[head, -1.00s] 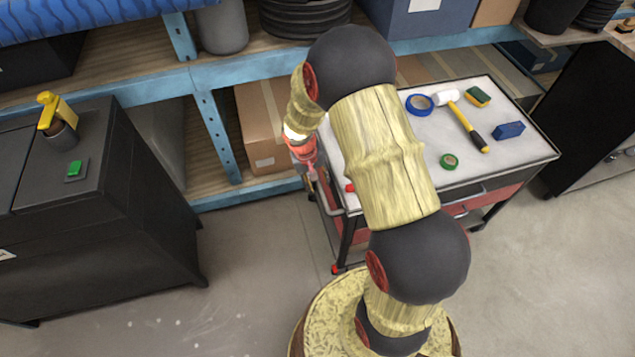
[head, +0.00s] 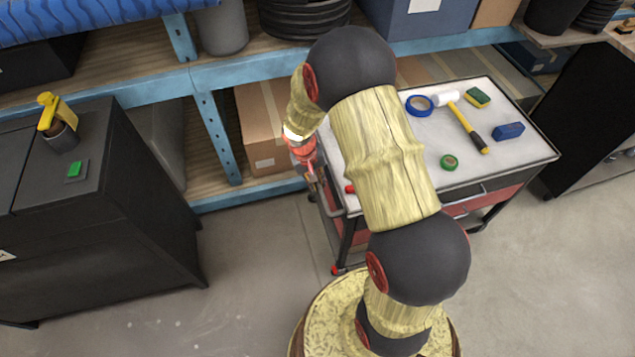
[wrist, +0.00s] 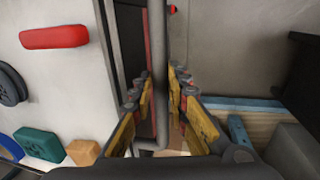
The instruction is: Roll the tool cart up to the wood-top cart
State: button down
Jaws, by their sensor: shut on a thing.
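The tool cart (head: 505,165) has a pale top and dark edges with red below. It stands right of centre in the head view, partly hidden behind my arm. My gripper (head: 322,184) is at its left side, shut on the cart's grey handle bar. In the wrist view the gripper (wrist: 159,100) has its yellow-and-red fingers on both sides of the upright handle bar (wrist: 159,55). A dark unit with a wooden top (head: 622,38) is cut off at the right edge of the head view; it may be the wood-top cart. A floor gap separates it from the tool cart.
On the tool cart lie a hammer (head: 468,127), blue tape (head: 419,105), green tape (head: 449,162) and small blocks. A blue-framed shelf (head: 215,135) runs behind. A black cabinet (head: 100,230) stands left. Open floor (head: 540,270) lies at front right.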

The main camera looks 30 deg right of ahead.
aim_at(449, 153)
dwell(0.3)
jog(key=s+d+p, duration=0.2)
jog(key=s+d, duration=0.2)
jog(key=d, duration=1.1)
jog(key=s+d+p, duration=0.2)
jog(key=s+d, duration=0.3)
jog(key=d, duration=1.1)
jog(key=s+d+p, duration=0.3)
jog(key=s+d, duration=0.1)
jog(key=d, duration=1.1)
jog(key=shift+s+d, duration=0.15)
jog(key=shift+s, duration=0.1)
jog(key=shift+s+d, duration=0.1)
jog(key=shift+d, duration=0.55)
jog(key=c, duration=1.9)
grip_release()
jog(key=shift+d, duration=0.15)
jog(key=shift+o, duration=0.9)
notch_tip(449, 153, up, 12)
jog(key=a, duration=0.2)
jog(key=shift+w+a, duration=0.2)
jog(key=shift+w, duration=0.1)
jog(key=shift+f, duration=0.15)
